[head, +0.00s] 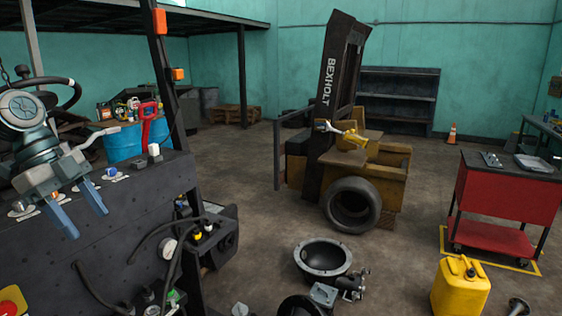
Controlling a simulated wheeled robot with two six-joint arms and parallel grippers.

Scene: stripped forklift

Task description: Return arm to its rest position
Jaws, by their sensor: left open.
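My left arm (45,150) comes in from the left and is raised in front of the dark panel of the stripped forklift (140,225). My left gripper (88,223) has two blue fingers spread apart, pointing down. Nothing shows between the fingers. They hang in front of the panel's upper part; whether they touch it I cannot tell. My right gripper does not show in this view.
A steering wheel (62,92) is behind my left arm. Black hoses (135,247) and a red handle (148,115) are on or near the panel. A yellow jerrycan (460,287), a black bowl-shaped part (323,258) and a red cart (500,195) stand on the floor.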

